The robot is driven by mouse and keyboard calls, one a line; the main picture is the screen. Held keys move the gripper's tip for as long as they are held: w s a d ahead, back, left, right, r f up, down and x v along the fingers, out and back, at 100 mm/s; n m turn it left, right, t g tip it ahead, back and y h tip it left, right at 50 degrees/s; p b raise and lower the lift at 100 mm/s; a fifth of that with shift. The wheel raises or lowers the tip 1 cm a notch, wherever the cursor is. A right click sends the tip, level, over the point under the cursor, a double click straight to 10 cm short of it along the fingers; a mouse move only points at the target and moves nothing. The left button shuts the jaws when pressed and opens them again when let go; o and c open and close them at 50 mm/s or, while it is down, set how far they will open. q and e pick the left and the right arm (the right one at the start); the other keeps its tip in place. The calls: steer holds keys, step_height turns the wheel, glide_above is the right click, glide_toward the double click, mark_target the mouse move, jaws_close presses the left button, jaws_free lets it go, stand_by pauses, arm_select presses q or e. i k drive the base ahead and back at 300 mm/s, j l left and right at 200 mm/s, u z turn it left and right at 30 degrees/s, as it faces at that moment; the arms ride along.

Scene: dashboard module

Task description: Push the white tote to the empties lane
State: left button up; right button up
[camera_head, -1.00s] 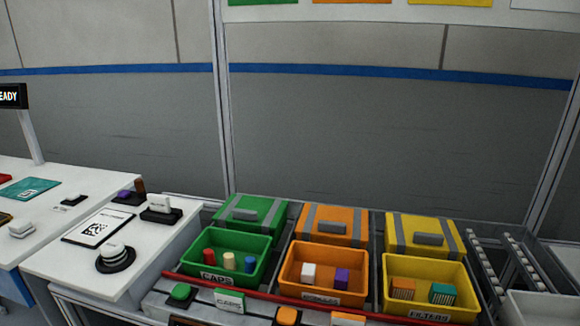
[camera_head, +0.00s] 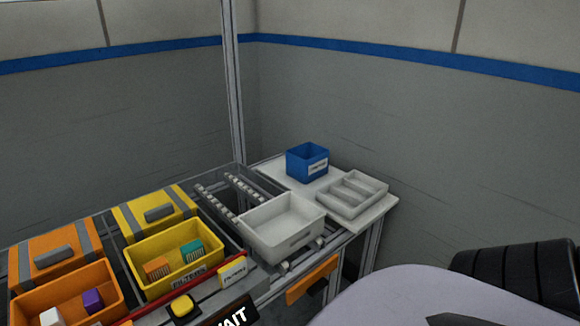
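The white tote (camera_head: 282,226) is an open, empty-looking box. It sits at the near end of a short lane of rollers (camera_head: 222,199), to the right of the yellow bin. The rollers run away from it toward the back left, and that stretch is bare. I cannot read any label naming this lane. Neither gripper's fingers show. A pale rounded part with a dark ribbed part fills the lower right, and it looks like my own arm.
Yellow (camera_head: 172,275) and orange (camera_head: 62,310) bins holding small blocks stand left of the lane, with lidded boxes behind. A blue bin (camera_head: 307,163) and a white compartment tray (camera_head: 352,195) rest on a white side table. A red rail (camera_head: 140,313) runs along the bins' front.

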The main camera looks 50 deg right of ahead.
mark_target(276, 230)
steer(key=z, duration=1.55)
steer(key=i+l, duration=0.1)
steer(key=l, duration=0.5)
steer(key=i+l+u, duration=0.1)
steer(key=l, duration=0.45)
steer(key=i+l, duration=0.1)
steer(key=l, duration=0.5)
steer(key=i+l, duration=0.1)
steer(key=l, duration=0.5)
steer(key=j+u, duration=0.05)
